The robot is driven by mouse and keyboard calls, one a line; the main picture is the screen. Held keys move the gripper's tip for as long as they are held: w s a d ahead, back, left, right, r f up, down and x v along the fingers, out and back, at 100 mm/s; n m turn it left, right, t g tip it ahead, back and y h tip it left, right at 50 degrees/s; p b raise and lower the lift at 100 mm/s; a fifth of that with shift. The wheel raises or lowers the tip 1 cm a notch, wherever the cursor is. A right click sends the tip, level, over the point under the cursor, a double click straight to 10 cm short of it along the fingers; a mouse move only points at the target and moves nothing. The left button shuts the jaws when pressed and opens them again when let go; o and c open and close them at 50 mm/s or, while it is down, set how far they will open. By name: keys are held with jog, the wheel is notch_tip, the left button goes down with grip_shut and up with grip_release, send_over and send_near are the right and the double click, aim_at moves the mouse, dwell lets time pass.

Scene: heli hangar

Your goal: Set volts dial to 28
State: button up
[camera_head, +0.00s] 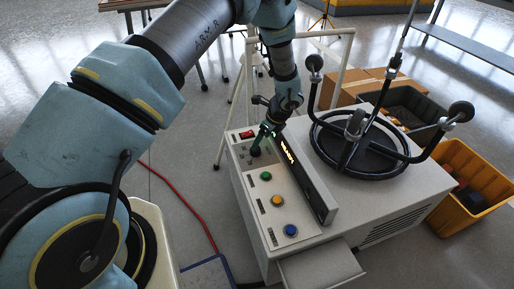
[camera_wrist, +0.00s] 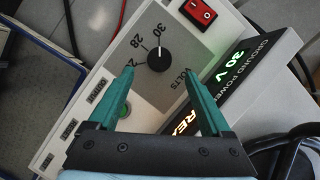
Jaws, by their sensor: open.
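The black volts dial (camera_wrist: 159,59) sits on a grey panel (camera_wrist: 185,50) marked 30, 28 and a partly hidden lower number. Its white pointer mark appears turned toward 30. The lit green display (camera_wrist: 235,65) on the ground power unit reads 30 V. My gripper (camera_wrist: 158,74) is open, with its two green fingers apart and their tips just short of the dial in the picture; nothing is between them. In the head view my gripper (camera_head: 264,138) points down over the far end of the control panel, and the dial is small and partly hidden there.
A red rocker switch (camera_wrist: 199,12) is beside the dial. Green (camera_head: 266,176), yellow (camera_head: 278,201) and blue (camera_head: 291,230) buttons line the panel. The raised display housing (camera_head: 308,180) runs alongside. A black wheel-like ring (camera_head: 340,172) with arms lies on top of the unit.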

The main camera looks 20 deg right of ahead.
aim_at(255, 151)
jog(key=x, duration=0.6)
jog(key=shift+w+a+f, duration=0.1)
jog(key=shift+w+f, duration=0.05)
jog(key=shift+f, duration=0.05)
grip_shut()
dwell(0.5)
